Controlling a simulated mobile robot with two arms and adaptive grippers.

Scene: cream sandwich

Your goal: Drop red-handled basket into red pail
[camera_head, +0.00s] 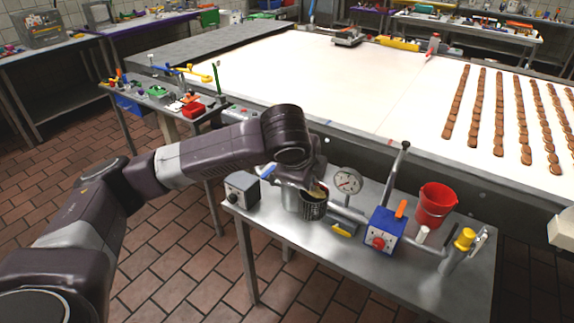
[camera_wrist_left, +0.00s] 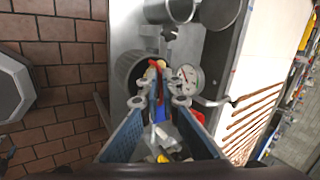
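The red pail (camera_head: 435,203) stands upright at the back right of the small metal table. A sliver of red, likely the pail, shows beside a finger in the wrist view (camera_wrist_left: 198,117). A dark grey basket with ribbed sides (camera_head: 313,209) is under my left gripper in the head view. Its ribbed rim also shows in the wrist view (camera_wrist_left: 124,68). A red strip, likely its handle (camera_wrist_left: 154,67), lies at my left fingertips (camera_wrist_left: 159,82). The fingers come close together there, but I cannot tell whether they grip it.
A blue box with a red knob (camera_head: 385,233), a round gauge (camera_head: 347,182) and a grey box (camera_head: 241,189) share the table with the basket. A yellow-topped part (camera_head: 465,239) stands near the pail. The white conveyor (camera_head: 330,95) runs behind.

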